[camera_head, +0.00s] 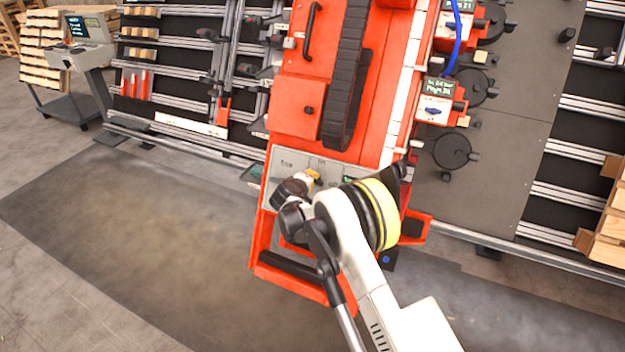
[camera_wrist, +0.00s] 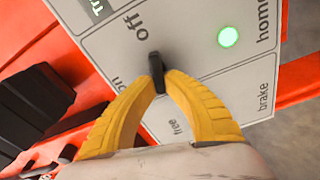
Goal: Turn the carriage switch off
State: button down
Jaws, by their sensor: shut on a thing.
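The grey control panel (camera_wrist: 200,45) on the red carriage fills most of the wrist view; part of it shows in the head view (camera_head: 289,162). A small black switch (camera_wrist: 154,60) stands on it, with the label "off" above it and "on" to its lower left. My gripper (camera_wrist: 159,84) has its yellow fingers shut on the switch, one on each side. The switch's black end sticks out past the fingertips, towards the "off" side. The base of the switch is partly hidden by the fingers. In the head view my wrist covers much of the panel.
A green light (camera_wrist: 228,37) glows on the panel near the label "home". The labels "free" and "brake" are at the lower right. Red carriage frame surrounds the panel, with a black part (camera_wrist: 35,105) at left. Open floor (camera_head: 130,225) lies left of the carriage.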

jog(key=shift+f+n, duration=0.1)
jog(key=shift+n, duration=1.2)
jog(key=c, duration=1.5)
grip_release()
jog(key=shift+o, duration=0.2)
jog(key=v, duration=1.2)
